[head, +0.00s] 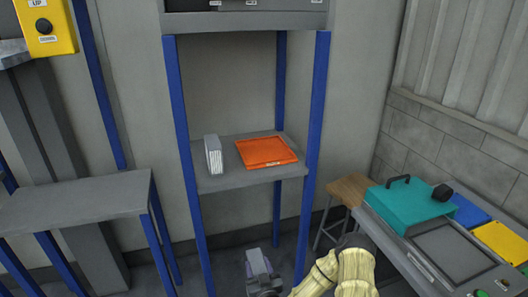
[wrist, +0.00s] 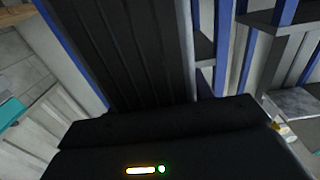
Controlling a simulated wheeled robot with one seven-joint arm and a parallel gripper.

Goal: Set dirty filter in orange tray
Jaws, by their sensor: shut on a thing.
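The orange tray (head: 267,152) lies flat on the right part of a grey shelf, and its bed looks empty. My gripper (head: 264,284) is low in front of the shelf frame, well below the tray. It is shut on a grey-framed block (head: 257,262), which I take to be the dirty filter. In the wrist view the held filter (wrist: 120,50) shows as a large dark ribbed face in front of the gripper's dark body (wrist: 170,135). The fingertips and their contact with the filter are hidden there.
A white pleated filter (head: 213,155) stands upright left of the tray on the shelf (head: 240,180). Blue posts (head: 188,170) bound the shelf, with a dark unit (head: 245,20) above. A grey table (head: 75,203) is left; a wooden stool (head: 348,188) and teal-lidded machine (head: 405,205) are right.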

